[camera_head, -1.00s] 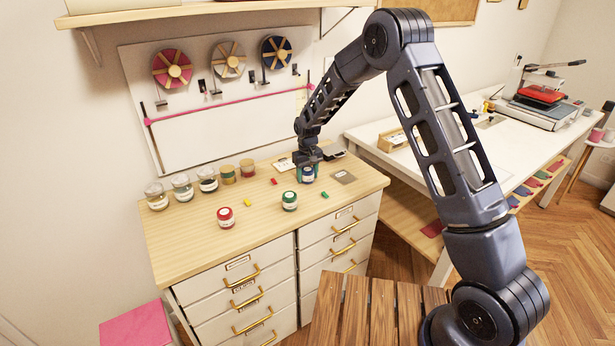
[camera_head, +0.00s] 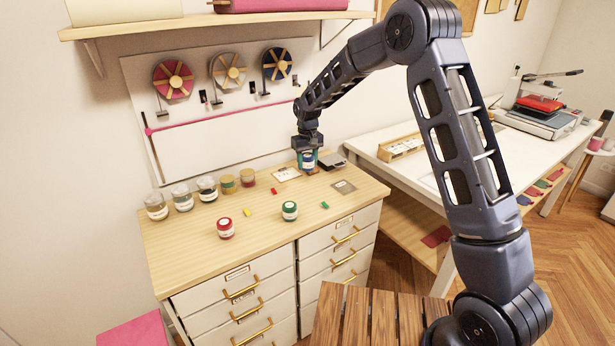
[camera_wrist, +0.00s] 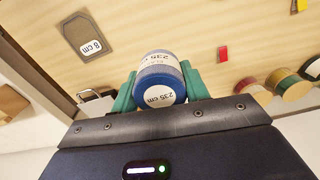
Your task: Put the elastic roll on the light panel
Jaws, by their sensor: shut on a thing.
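My gripper (camera_wrist: 160,88) is shut on a blue roll (camera_wrist: 157,72) with white labels reading 235 cm. The roll sits between the two green fingers. In the head view, the gripper (camera_head: 307,160) holds the roll above the back right part of the wooden cabinet top (camera_head: 190,250). A white card-like plate (camera_head: 286,174) lies just left of the gripper, and a dark flat device (camera_head: 332,161) lies just right of it. I cannot tell whether either is the light panel.
A grey 8 cm tag (camera_head: 344,186) and small coloured pieces lie flat. A pegboard (camera_head: 210,130) rises behind. The front left top is clear.

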